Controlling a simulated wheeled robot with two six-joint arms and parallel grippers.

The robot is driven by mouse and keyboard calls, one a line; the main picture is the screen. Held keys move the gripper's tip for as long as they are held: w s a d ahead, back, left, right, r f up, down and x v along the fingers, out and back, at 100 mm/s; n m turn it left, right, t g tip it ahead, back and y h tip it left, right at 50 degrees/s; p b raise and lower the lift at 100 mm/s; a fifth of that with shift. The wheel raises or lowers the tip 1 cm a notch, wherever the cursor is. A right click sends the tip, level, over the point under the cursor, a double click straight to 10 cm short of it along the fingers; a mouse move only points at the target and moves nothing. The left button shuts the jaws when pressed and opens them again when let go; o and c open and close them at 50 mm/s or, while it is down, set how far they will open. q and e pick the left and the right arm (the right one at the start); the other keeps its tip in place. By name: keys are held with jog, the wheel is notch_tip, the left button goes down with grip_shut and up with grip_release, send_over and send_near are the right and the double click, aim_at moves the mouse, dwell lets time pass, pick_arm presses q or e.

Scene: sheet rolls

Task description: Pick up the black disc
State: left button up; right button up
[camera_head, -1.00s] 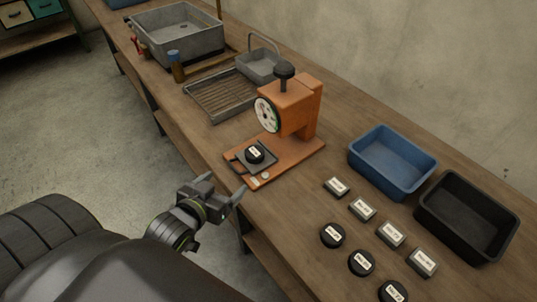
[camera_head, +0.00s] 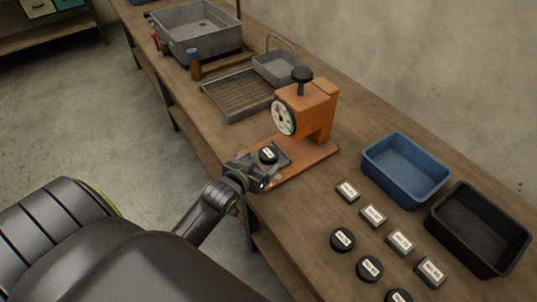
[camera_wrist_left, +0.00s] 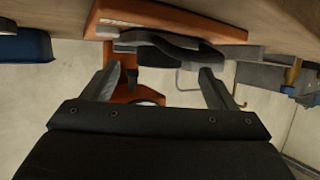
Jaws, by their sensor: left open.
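A black disc (camera_head: 268,154) with a white label sits on the plate of the orange press-like device (camera_head: 308,112). Several similar labelled black discs (camera_head: 343,239) lie on the bench at the lower right. My left gripper (camera_head: 262,167) is open at the front edge of the device, close to the disc on the plate. In the left wrist view its two fingers (camera_wrist_left: 160,85) are spread, with the dark plate edge (camera_wrist_left: 170,45) beyond them. Whether the fingers touch the disc cannot be told. My right gripper is out of view.
Several grey labelled blocks (camera_head: 373,216) lie in a row beside the loose discs. A blue bin (camera_head: 405,190) and a black bin (camera_head: 437,217) stand near the wall. A ribbed tray (camera_head: 238,96) and grey sink (camera_head: 198,51) lie farther back.

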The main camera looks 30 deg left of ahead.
aim_at(266, 157)
pick_arm(q)
jog(key=shift+r+p+x, duration=0.2)
jog(key=shift+p+x, duration=0.15)
jog(key=shift+x, duration=2)
jog(key=shift+w, duration=0.1)
jog(key=c, duration=1.2)
jog(key=shift+r, duration=0.1)
